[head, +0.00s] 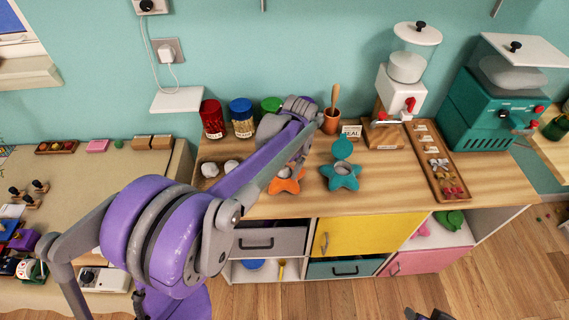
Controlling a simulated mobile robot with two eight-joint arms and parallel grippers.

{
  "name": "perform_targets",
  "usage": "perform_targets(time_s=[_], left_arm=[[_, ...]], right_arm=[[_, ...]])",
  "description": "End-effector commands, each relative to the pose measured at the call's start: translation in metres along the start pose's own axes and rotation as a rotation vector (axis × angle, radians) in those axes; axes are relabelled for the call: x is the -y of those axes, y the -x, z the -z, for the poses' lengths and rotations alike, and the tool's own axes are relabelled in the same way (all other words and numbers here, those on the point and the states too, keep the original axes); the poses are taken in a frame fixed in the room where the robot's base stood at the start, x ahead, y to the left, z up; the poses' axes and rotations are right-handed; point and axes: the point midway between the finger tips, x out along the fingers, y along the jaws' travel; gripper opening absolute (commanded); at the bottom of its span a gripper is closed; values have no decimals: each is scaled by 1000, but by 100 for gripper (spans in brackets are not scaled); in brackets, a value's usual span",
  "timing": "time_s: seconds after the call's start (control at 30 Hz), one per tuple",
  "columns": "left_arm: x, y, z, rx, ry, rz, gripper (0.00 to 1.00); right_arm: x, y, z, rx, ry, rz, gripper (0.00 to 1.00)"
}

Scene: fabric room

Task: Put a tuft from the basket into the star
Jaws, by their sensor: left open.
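The basket (197,181) sits at the left end of the wooden counter, with white tufts (210,169) in it. An orange star (293,187) lies on the counter to its right, partly hidden by my left arm. A teal star (343,184) with an opening in its middle lies further right, and a round teal piece (342,148) is just behind it. A dark tip of my right gripper (431,315) shows at the bottom edge.
Red (212,119), blue-lidded (242,118) and green-lidded jars stand at the back. A wooden pot (331,121), a "SEAL" card (351,131), a white dispenser (402,88), a long wooden tray (437,163) and a teal machine (495,105) stand further right. The counter's front strip is clear.

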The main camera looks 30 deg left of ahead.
Motion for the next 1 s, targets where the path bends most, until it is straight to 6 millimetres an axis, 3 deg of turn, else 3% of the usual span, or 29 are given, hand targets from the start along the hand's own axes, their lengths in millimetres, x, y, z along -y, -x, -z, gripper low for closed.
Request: perform_targets(time_s=[0.17, 0.5, 0.7, 1.0], left_arm=[[0, 7, 0, 0, 0, 0, 90], [0, 72, 0, -1, 0, 0, 90], [0, 100, 0, 0, -1, 0, 90], [0, 108, 0, 0, 0, 0, 90]], right_arm=[[0, 1, 0, 0, 0, 0, 50], [0, 5, 4, -3, 0, 0, 50], [0, 7, 5, -4, 0, 0, 50], [0, 7, 6, -4, 0, 0, 50]])
